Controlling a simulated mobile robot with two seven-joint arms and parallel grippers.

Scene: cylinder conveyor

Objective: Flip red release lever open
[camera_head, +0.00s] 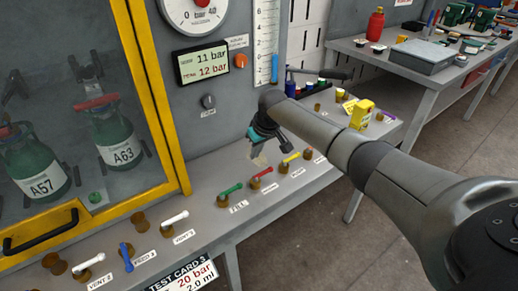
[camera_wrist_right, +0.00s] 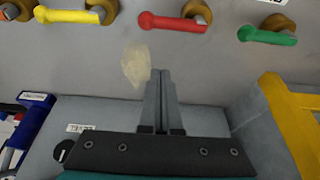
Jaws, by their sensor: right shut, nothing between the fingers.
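The red release lever (camera_head: 262,172) sits on its brass valve in a row on the grey bench, between a green lever (camera_head: 231,189) and a yellow lever (camera_head: 291,157). In the right wrist view the red lever (camera_wrist_right: 172,23) lies sideways, its brass valve at its right end. My right gripper (camera_head: 259,158) is shut and empty, just behind the red lever. In the right wrist view its fingertips (camera_wrist_right: 160,72) point toward the lever, with a visible gap to it. My left gripper is not in view.
A pale translucent patch (camera_wrist_right: 136,63) lies beside the fingertips. White levers (camera_head: 174,218) and a blue lever (camera_head: 126,257) stand further left. The yellow-framed cabinet (camera_head: 160,100) is left of the gripper. A yellow object (camera_head: 361,113) stands right, behind my arm.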

